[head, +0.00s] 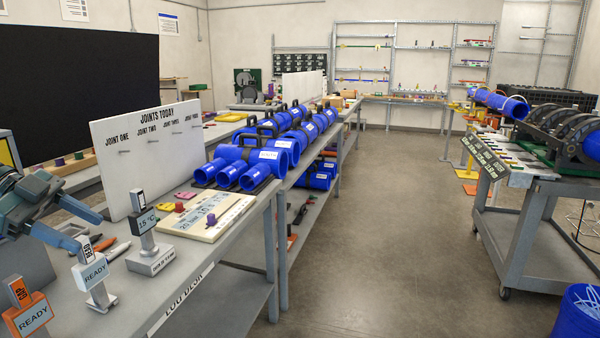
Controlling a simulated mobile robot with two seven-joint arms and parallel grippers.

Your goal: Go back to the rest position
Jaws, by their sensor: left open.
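My left gripper (88,234) comes in from the left edge over the front of the grey log desk (215,258). Its two blue-grey fingers are spread and nothing shows between them. The lower fingertip is close to a tag stand reading READY (95,273); I cannot tell whether they touch. My right gripper is not in view.
An orange READY stand (30,315), a 15 °C stand (148,225), a white joints board (148,155) and a cream board (205,218) stand on the desk. Blue pipes (230,173) lie beyond. The cart (530,215) is right; the floor (390,240) between is clear.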

